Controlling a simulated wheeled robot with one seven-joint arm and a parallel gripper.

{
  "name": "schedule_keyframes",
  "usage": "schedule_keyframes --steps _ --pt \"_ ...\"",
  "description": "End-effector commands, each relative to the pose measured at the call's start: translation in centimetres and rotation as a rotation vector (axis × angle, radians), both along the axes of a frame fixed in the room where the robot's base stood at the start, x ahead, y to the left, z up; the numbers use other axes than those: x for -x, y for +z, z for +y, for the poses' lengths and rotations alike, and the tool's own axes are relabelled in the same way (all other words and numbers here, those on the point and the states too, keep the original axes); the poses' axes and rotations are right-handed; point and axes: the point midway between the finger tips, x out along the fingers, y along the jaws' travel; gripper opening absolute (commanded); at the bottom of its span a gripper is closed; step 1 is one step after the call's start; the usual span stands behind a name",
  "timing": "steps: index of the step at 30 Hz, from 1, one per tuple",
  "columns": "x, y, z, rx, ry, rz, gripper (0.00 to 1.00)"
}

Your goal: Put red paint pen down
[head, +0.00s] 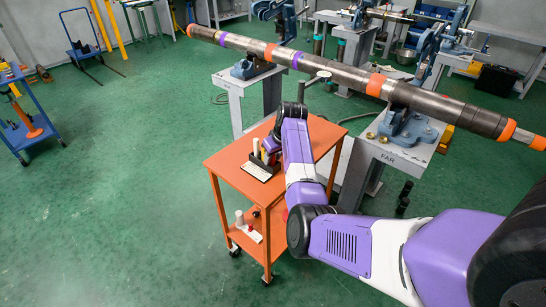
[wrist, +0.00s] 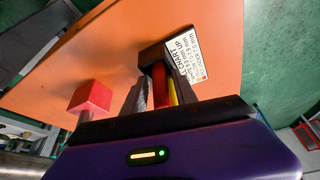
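The red paint pen (wrist: 160,84) shows in the wrist view as a dark red barrel beside a yellow pen (wrist: 173,92). Both are at a dark pen holder (wrist: 151,55) on the orange cart top. My gripper (wrist: 158,98) is right at the pens, its purple body filling the bottom of the view. In the head view my gripper (head: 271,146) is low over the cart by the holder (head: 271,158), and my wrist partly hides the pens.
The orange cart (head: 229,157) has bare top around the holder. A printed chart card (wrist: 204,60) lies against the holder. A red block (wrist: 91,96) stands near the gripper.

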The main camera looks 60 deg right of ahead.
Motion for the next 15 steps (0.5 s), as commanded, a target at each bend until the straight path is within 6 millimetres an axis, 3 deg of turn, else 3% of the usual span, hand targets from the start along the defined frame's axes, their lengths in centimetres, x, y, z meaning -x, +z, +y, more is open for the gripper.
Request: schedule_keyframes --steps 10,15 --pt "0.0 0.2 0.0 0.0 0.0 0.0 0.41" --pt "0.4 1.5 0.1 0.003 -0.001 -0.001 0.41"
